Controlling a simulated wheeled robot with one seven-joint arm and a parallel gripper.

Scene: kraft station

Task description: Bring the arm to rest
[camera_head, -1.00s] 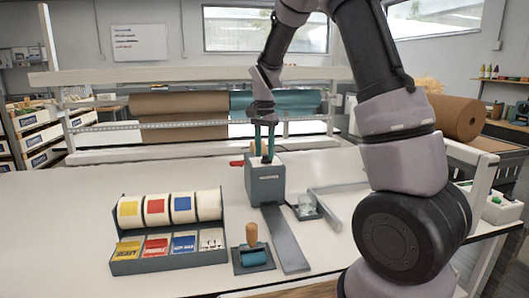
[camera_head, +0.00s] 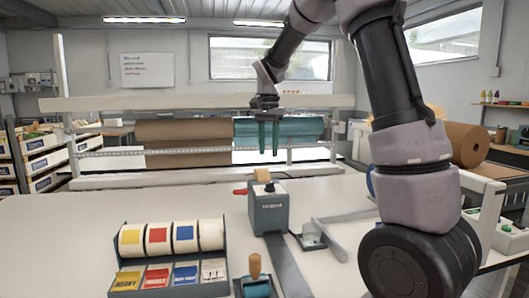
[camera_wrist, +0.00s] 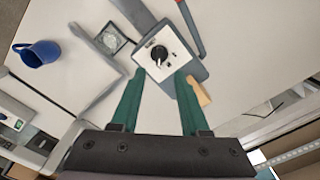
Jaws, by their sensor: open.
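My gripper (camera_head: 268,138) hangs from my arm with its two green fingers pointing down. In the head view it is above the grey box-shaped device (camera_head: 268,208), clear of its top. In the wrist view my gripper (camera_wrist: 157,88) shows its fingers apart with nothing between them. The device's top with a black knob (camera_wrist: 160,54) shows beyond the fingertips. My upper arm covers part of the right side of the head view.
A rack of coloured rolls (camera_head: 170,262) stands at the front left of the white table (camera_head: 60,225). A wooden-handled roller (camera_head: 255,272) is beside it. Brown and teal rolls (camera_head: 185,130) hang behind. A blue mug (camera_wrist: 40,53) shows in the wrist view.

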